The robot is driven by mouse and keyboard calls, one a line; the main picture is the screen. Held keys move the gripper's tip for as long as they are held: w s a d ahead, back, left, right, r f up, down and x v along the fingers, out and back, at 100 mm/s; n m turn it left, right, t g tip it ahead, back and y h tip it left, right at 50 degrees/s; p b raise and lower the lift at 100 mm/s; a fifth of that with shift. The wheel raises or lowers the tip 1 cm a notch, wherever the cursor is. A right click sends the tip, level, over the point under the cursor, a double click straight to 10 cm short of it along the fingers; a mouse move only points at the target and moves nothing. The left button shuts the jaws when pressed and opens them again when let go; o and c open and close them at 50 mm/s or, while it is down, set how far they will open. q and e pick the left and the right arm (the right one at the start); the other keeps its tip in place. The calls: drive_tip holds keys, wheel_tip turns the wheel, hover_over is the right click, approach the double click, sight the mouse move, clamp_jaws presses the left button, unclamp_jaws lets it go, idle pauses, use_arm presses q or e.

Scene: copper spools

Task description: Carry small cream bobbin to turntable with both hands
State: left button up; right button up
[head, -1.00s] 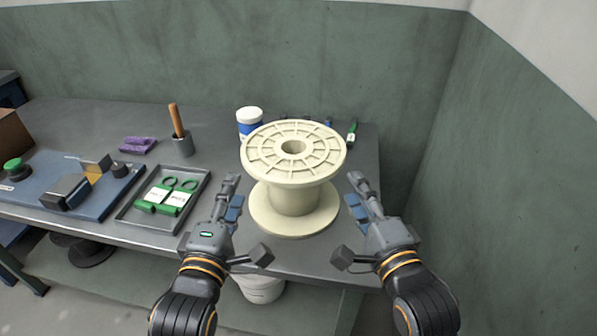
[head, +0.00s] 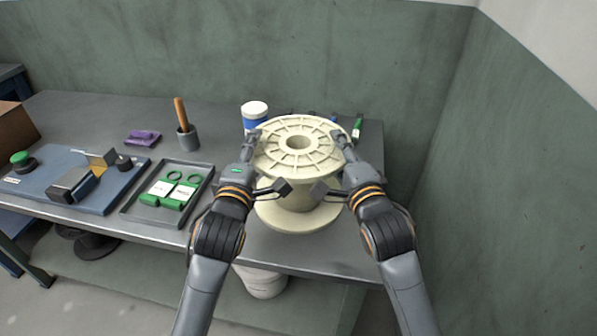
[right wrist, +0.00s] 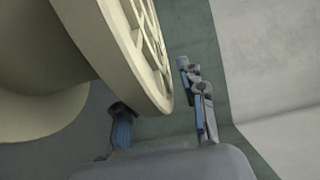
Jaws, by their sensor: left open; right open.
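The small cream bobbin (head: 300,147) stands upright on the grey bench near its right end, its ribbed top flange facing up. My left gripper (head: 266,160) is open at the left side of the bobbin, its fingers by the top flange. My right gripper (head: 331,162) is open at the right side of the flange. In the right wrist view the cream flange (right wrist: 125,50) reaches in between the two fingers of the right gripper (right wrist: 160,115); I cannot tell whether they touch it. No turntable can be made out for certain.
A white-and-blue tub (head: 254,112) stands behind the bobbin, with a green-handled tool (head: 357,127) at the back right. Left are a tray (head: 203,169) with green tags, a grey cup (head: 187,138), a purple item (head: 143,138) and a blue fixture board (head: 45,172). The wall is close right.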

use_arm(q)
drive_tip(key=shift+w+d, duration=0.1)
drive_tip(key=shift+w, duration=0.7)
use_arm(e)
drive_tip(key=shift+x, duration=0.8)
use_arm(q)
clamp_jaws()
use_arm(e)
clamp_jaws()
